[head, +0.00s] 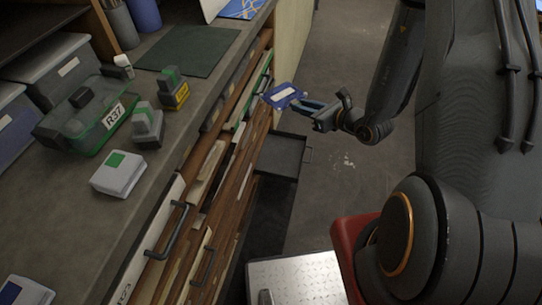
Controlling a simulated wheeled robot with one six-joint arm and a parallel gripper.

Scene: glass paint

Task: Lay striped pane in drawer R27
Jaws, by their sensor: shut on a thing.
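My gripper (300,103) is shut on a small flat blue piece with a pale middle (283,95), held out in front of the bench's drawer fronts. It looks like the pane; stripes cannot be made out at this size. The bench has a stack of drawers below its top, with a pale drawer front (150,240) and dark handle at the near end. A dark, shallow open drawer or tray (281,155) sticks out low, below and near my gripper. It looks empty. I cannot read R27 on any drawer.
On the bench top stand a green clear box marked R37 (88,118), a white box with a green label (119,173), grey-green blocks (148,124) and a dark mat (190,50). A metal-topped plate (300,279) lies low in front. Floor (345,190) beyond the drawer is clear.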

